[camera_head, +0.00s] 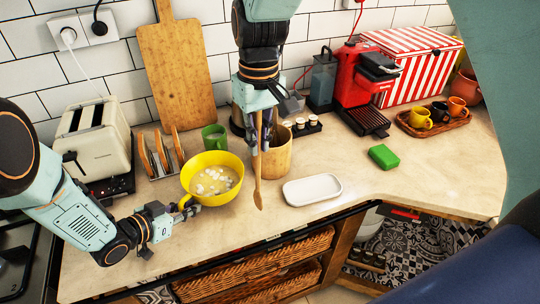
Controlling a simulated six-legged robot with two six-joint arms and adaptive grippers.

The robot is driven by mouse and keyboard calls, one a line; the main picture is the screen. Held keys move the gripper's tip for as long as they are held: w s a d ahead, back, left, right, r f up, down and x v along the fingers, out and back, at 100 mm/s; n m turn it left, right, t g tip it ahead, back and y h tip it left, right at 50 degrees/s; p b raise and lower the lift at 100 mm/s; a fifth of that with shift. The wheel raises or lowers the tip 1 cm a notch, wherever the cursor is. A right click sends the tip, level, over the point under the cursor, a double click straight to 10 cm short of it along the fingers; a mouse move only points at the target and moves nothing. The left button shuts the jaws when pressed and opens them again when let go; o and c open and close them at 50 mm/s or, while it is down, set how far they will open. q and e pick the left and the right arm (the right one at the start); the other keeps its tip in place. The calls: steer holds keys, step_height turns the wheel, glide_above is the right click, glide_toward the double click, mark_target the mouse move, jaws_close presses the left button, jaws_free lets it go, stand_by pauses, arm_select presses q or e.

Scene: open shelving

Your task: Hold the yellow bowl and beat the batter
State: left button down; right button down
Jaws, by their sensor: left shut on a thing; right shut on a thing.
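The yellow bowl (225,196) stands upright on the counter, left of centre, with pale batter (212,182) and white lumps in it. My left gripper (188,208) is shut on the bowl's near-left rim. A wooden spoon (257,185) hangs head down from my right gripper (261,137), which is shut on its handle. The spoon's head is to the right of the bowl, apart from it, just above the counter. My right gripper is in front of a wooden utensil holder (279,155) and partly hides it.
A green mug (214,137) stands behind the bowl, and a toast rack (160,155) and toaster (97,140) to its left. A white dish (312,190) and green sponge (383,157) lie to the right. A red coffee machine (357,85) stands at the back.

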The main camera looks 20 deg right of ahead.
steer(key=w+a+r+m+y, duration=0.1)
steer(key=w+a+r, duration=0.25)
steer(key=w, duration=0.25)
steer(key=w+a+r+m, duration=0.1)
steer(key=w+a+r, duration=0.2)
steer(key=w+r, duration=0.25)
step_height(320, 180, down, 13)
steer(key=shift+w+d+r, duration=0.2)
steer(key=shift+w+d, duration=0.05)
steer(key=shift+w, duration=0.1)
stand_by(0.6)
steer(key=shift+d, duration=0.2)
stand_by(0.5)
